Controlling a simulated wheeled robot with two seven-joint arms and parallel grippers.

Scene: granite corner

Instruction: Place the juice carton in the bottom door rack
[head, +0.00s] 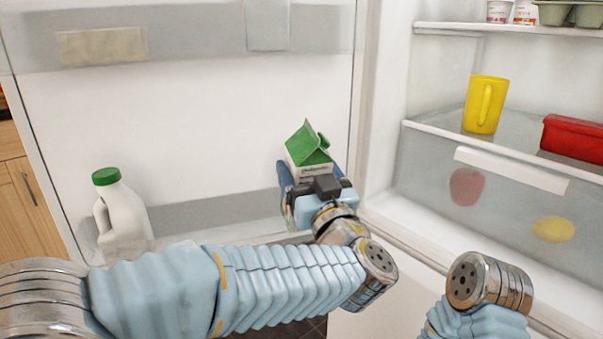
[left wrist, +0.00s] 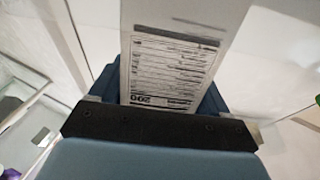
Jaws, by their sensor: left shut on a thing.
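The juice carton (head: 308,154) is white with a green gabled top and a green cap. My left gripper (head: 312,190) is shut on it, with blue fingers on either side, and holds it close to the open fridge door at the right end of the bottom door rack (head: 205,212). In the left wrist view the carton (left wrist: 175,60) shows a white side with printed text between the fingers (left wrist: 160,95). The carton's lower part is hidden by my gripper in the head view, so I cannot tell whether it touches the rack. My right gripper is not in view.
A milk jug (head: 121,212) with a green cap stands at the rack's left end. The rack between jug and carton looks clear. In the fridge are a yellow mug (head: 485,104), a red container (head: 573,138), and a drawer (head: 490,200) with an apple and a lemon.

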